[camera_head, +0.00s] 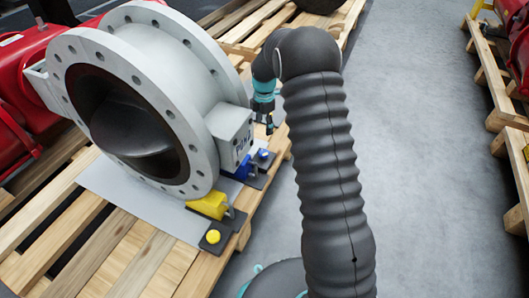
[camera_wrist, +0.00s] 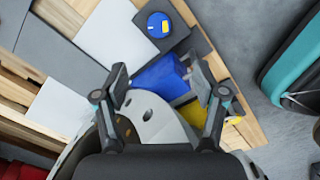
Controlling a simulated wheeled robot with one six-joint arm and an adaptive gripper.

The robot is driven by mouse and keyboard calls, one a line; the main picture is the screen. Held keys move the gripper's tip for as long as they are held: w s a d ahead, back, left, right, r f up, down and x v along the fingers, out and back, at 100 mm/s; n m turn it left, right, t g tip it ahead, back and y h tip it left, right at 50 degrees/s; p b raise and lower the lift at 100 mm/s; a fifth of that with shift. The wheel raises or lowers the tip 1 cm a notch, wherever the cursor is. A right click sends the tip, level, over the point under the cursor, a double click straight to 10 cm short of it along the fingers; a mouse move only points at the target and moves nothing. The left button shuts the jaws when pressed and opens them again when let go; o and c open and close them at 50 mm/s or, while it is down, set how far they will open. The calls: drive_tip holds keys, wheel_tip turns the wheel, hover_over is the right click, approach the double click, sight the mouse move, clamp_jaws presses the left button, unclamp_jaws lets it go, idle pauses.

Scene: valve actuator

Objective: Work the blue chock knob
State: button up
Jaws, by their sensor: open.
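The blue chock knob (camera_head: 263,153) is a small round knob on a dark plate at the pallet edge, just right of the blue chock (camera_head: 242,169). In the wrist view the knob (camera_wrist: 158,24) is near the top, with a yellow and white mark on its face. The blue chock (camera_wrist: 160,73) lies between it and my gripper (camera_wrist: 157,82). My gripper's two fingers are spread, with nothing held between them. In the head view my gripper (camera_head: 269,127) hangs near the pallet edge, above the knob in the picture; its fingertips are small there.
A large grey flanged valve (camera_head: 215,85) stands on the wooden pallet (camera_head: 130,260) close to my gripper. A yellow chock (camera_head: 207,205) and yellow knob (camera_head: 213,236) sit nearer the camera. Open grey floor (camera_head: 425,140) lies right of the pallet.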

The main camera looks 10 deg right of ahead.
sight(264, 152)
wheel_tip(264, 152, down, 15)
drive_tip(key=shift+w+r+b, duration=0.1)
drive_tip(key=shift+b, duration=0.75)
drive_tip(key=shift+c, duration=0.3)
drive_tip(key=c, duration=1.1)
